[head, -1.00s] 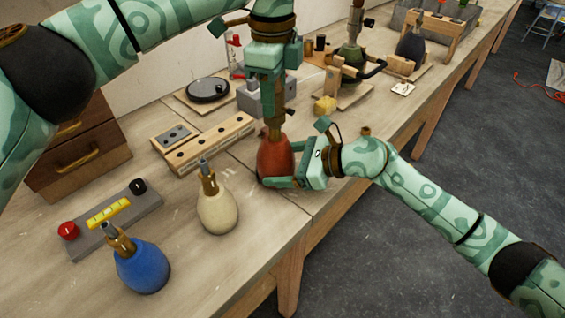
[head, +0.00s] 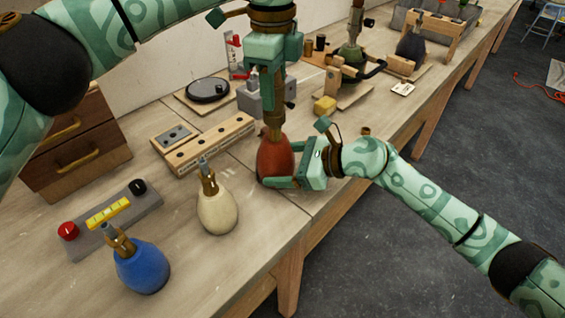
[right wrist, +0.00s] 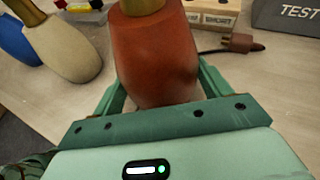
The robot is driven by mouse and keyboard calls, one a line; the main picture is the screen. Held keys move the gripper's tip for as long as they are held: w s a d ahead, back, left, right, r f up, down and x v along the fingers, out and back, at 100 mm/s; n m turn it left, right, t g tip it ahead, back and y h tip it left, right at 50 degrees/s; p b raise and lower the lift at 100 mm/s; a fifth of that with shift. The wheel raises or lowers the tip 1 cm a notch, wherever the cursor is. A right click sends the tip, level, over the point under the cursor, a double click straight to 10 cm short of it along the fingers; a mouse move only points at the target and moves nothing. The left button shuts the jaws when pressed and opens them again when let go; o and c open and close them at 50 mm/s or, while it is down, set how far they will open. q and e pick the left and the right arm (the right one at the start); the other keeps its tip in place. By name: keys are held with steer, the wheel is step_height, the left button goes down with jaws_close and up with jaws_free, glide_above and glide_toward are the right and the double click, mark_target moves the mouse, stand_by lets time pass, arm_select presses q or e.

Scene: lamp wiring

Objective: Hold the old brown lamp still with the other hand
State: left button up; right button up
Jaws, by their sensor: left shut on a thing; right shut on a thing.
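The old brown lamp (head: 275,161) is a reddish-brown rounded base standing upright near the front edge of the bench. In the right wrist view the lamp (right wrist: 155,55) fills the upper middle. My right gripper (head: 288,172) is shut around its body from the right, with one finger on each side in the right wrist view (right wrist: 162,85). My left gripper (head: 273,115) points straight down above the lamp and is shut on the brass part at its top. Its fingers hide most of that part.
A cream lamp (head: 217,208) and a blue lamp (head: 142,266) stand to the left. A wooden block with holes (head: 204,144), a black round plate (head: 207,90) and a grey box lie behind. A cord with a brown plug (right wrist: 240,42) lies near the lamp.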

arm_select(q)
steer(key=shift+r, duration=2.4)
arm_select(e)
steer(key=o, duration=1.1)
